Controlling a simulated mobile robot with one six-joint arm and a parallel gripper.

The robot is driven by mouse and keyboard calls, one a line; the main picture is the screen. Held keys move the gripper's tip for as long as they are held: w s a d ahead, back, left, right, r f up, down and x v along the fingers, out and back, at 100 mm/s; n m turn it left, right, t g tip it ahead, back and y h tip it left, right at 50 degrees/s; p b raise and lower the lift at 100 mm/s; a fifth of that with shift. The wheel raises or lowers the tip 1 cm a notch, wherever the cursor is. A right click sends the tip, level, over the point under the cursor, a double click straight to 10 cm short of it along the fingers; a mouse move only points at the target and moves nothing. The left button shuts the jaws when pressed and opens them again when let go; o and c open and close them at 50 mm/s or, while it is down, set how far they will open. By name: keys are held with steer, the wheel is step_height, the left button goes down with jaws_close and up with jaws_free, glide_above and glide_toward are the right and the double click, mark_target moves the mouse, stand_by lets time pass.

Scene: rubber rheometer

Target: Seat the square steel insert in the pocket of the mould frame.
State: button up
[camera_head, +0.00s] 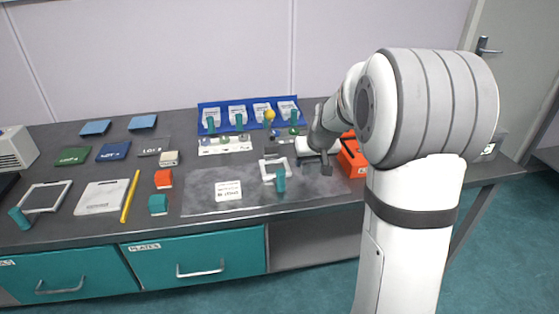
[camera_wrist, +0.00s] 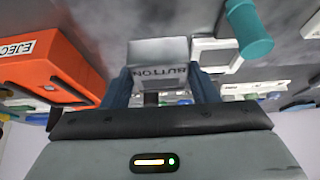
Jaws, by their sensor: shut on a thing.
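My gripper (camera_wrist: 160,92) is shut on a grey steel block marked "BUTTON" (camera_wrist: 158,52), which I take to be the square insert, one finger on each side. In the head view my gripper (camera_head: 326,168) is over the right end of the grey mat, and I cannot make out the block there. The mould frame (camera_head: 264,172), pale with a teal handle (camera_head: 280,181), lies on the mat to the left of my gripper. In the wrist view the frame (camera_wrist: 207,62) shows right of the block, apart from it, with its handle (camera_wrist: 248,30). Its pocket is partly hidden.
An orange box marked "EJECT" (camera_wrist: 45,62) stands close to my gripper; it also shows in the head view (camera_head: 350,160). A blue rack (camera_head: 250,104) is behind. Another frame (camera_head: 46,197) and a yellow rod (camera_head: 130,196) lie left.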

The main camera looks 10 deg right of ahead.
steer(key=w+a, duration=0.2)
steer(key=a, duration=0.1)
steer(key=w+a, duration=0.2)
steer(key=a, duration=0.1)
steer(key=w+a+p, duration=0.1)
steer(key=w+a, duration=0.1)
steer(key=a, duration=0.1)
steer(key=shift+w, duration=0.2)
steer(key=shift+f, duration=1.6)
steer(key=shift+s+f, duration=0.1)
steer(key=shift+f, duration=0.15)
steer(key=shift+c, duration=0.5)
steer(key=o, duration=1)
steer(key=shift+f, duration=0.15)
steer(key=shift+c, duration=0.2)
steer(key=o, duration=0.3)
